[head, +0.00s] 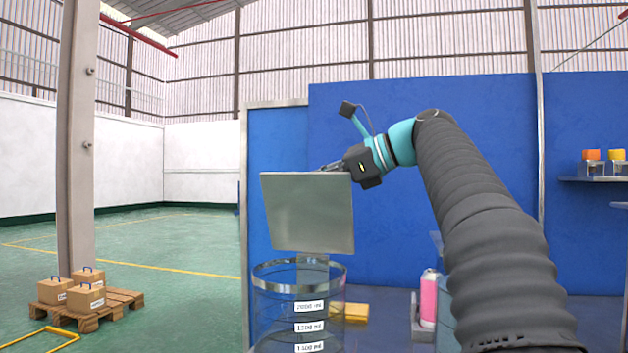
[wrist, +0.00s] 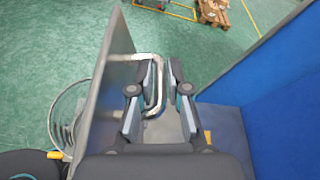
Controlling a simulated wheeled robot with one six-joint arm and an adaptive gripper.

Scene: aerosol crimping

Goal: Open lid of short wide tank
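The short wide tank (head: 299,318) is a clear cylinder with a metal rim and white volume labels. Its lid (head: 308,212) is a square grey metal plate standing nearly upright, slightly tilted, above the rim at the tank's far side. In the wrist view the lid (wrist: 108,85) is seen almost edge-on, with a bent metal handle (wrist: 160,86) on its right face. My gripper (wrist: 162,76) has its fingers on either side of the handle bar, with a visible gap between them. In the head view my gripper (head: 332,166) is behind the lid's top edge, partly hidden by it.
A yellow block (head: 352,311) and a pink bottle (head: 429,298) stand right of the tank. Blue panels (head: 400,240) rise behind. A pallet with boxes (head: 88,304) sits on the open green floor at left. A coiled hose or spring (wrist: 62,125) lies left of the lid.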

